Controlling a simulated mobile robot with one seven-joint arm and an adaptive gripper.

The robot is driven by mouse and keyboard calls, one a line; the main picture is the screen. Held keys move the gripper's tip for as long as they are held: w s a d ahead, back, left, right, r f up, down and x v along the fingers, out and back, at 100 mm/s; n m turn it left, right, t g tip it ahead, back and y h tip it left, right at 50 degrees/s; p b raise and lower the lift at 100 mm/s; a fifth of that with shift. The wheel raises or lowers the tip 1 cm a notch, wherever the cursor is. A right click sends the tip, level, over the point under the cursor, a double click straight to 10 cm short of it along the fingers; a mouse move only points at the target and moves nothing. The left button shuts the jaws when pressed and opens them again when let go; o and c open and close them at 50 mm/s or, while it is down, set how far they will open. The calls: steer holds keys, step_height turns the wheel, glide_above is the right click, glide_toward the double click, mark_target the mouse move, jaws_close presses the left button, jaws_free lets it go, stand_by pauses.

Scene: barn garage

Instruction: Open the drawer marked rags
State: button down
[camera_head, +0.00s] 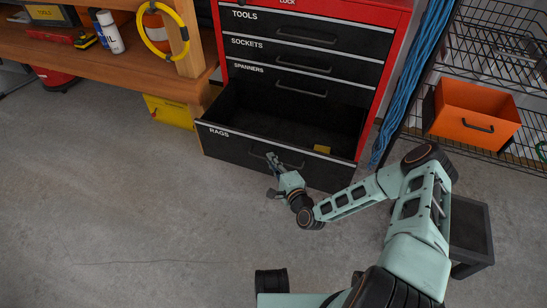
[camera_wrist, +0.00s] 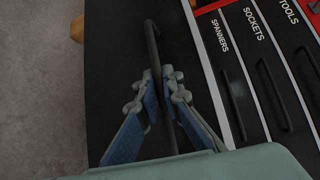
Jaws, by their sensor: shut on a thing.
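The drawer marked RAGS (camera_head: 225,142) is the bottom drawer of a red and black tool chest (camera_head: 385,50). It stands pulled out, and its dark inside (camera_head: 260,122) shows from above. A small yellow thing (camera_head: 321,149) lies in it at the right. My gripper (camera_head: 273,160) is at the front of this drawer, shut on its dark bar handle (camera_head: 292,164). In the wrist view my gripper's fingers (camera_wrist: 160,88) close on both sides of the handle (camera_wrist: 152,42). The part of the handle between the fingers is hidden.
Drawers marked TOOLS (camera_head: 300,37), SOCKETS (camera_head: 290,58) and SPANNERS (camera_head: 290,85) are above, all shut. A wooden bench (camera_head: 150,82) stands left, with a yellow bin (camera_head: 170,112) below. Blue rope (camera_head: 405,85) and a wire rack with an orange bin (camera_head: 480,105) are right. The concrete floor in front is largely clear.

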steer(key=c, duration=2.3)
jaws_free()
steer(key=shift+c, duration=0.2)
steer(key=v, duration=0.7)
steer(key=shift+s, duration=0.3)
steer(key=shift+d, duration=0.15)
